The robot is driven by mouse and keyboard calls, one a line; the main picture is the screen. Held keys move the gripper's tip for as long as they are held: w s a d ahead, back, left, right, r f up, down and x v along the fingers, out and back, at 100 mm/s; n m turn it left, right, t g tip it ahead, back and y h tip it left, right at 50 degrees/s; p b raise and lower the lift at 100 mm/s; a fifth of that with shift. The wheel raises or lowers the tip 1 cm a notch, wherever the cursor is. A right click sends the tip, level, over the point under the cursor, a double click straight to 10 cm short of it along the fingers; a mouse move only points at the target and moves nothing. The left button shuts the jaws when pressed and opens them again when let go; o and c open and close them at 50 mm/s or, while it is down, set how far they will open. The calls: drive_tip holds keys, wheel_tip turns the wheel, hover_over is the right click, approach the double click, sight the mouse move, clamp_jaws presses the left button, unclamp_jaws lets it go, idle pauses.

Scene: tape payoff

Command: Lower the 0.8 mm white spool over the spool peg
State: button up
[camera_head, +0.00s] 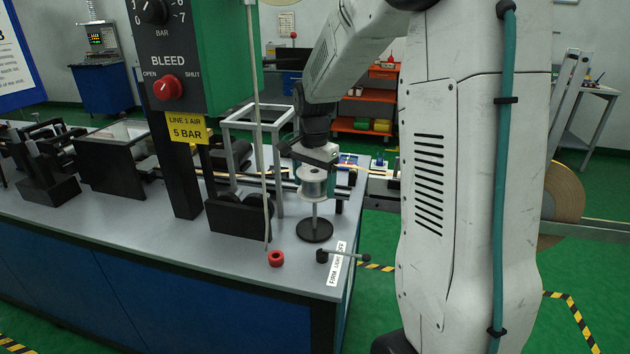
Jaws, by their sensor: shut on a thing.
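The white spool (313,186) hangs upright under my gripper (315,164), which is shut on it near its top. The spool peg (314,213) is a thin grey post rising from a round black base (315,233) near the right end of the bench. The spool is directly above the visible post and appears in line with it. The top of the peg is hidden, so I cannot tell whether it is inside the spool's bore. The 0.8 mm marking is not readable.
A grey frame (279,152) and a hanging cord (260,130) stand just left of the spool. A green panel (222,52) rises further left.

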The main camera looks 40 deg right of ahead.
sight(314, 217)
drive_tip(key=shift+f, duration=5.35)
drive_tip(key=shift+s+a+f, duration=0.1)
drive_tip(key=shift+s+f, duration=0.05)
drive_tip(key=shift+f, duration=0.05)
drive_tip(key=o, duration=1.2)
drive_tip(key=shift+r, duration=0.5)
wheel_tip(314, 217, up, 8)
drive_tip(key=shift+f, duration=0.2)
